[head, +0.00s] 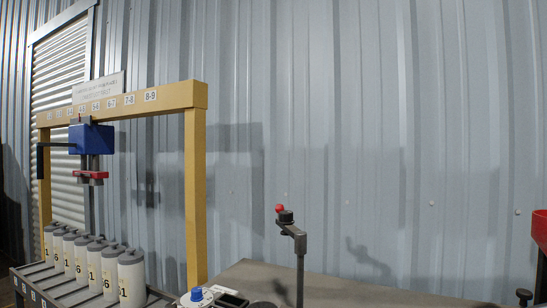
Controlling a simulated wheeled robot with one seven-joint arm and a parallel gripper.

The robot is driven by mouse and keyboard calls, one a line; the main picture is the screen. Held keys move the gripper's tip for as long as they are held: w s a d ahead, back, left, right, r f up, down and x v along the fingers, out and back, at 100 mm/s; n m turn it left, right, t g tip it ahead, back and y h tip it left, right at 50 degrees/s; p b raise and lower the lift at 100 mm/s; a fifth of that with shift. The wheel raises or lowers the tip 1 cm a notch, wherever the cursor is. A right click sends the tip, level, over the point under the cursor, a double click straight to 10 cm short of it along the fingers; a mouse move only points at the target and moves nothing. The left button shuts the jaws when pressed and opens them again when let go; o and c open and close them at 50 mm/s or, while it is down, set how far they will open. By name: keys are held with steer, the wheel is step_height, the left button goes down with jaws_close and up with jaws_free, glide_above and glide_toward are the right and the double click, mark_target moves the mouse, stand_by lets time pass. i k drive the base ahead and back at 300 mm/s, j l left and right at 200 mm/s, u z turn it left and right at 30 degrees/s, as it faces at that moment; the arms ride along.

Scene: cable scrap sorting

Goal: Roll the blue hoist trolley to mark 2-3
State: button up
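The blue hoist trolley (91,139) hangs on the yellow gantry beam (178,98), left of the beam's middle. A dark bar (57,145) sticks out from its left side to a black upright handle (40,161). Below the trolley hangs a red piece (91,175) on a dark post. Mark labels run along the beam; 5-6, 6-7, 7-8 and 8-9 (150,96) read clearly at the right. The labels farther left, where 2-3 would fall by the order, are too small to read surely. The trolley's top sits near the label left of 5-6. My gripper is not in view.
Several grey-white numbered cylinders (131,280) stand in a row on a slatted rack (70,296) under the beam. A yellow post (195,200) stands at right. A dark stand with a red ball (280,208) rises from the bench (345,288). A blue knob (196,294) sits in front.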

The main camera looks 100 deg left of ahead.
mark_target(84, 138)
steer(key=u, duration=4.3)
steer(key=i+j+z, duration=0.15)
steer(key=i+j, duration=0.2)
steer(key=j, duration=0.1)
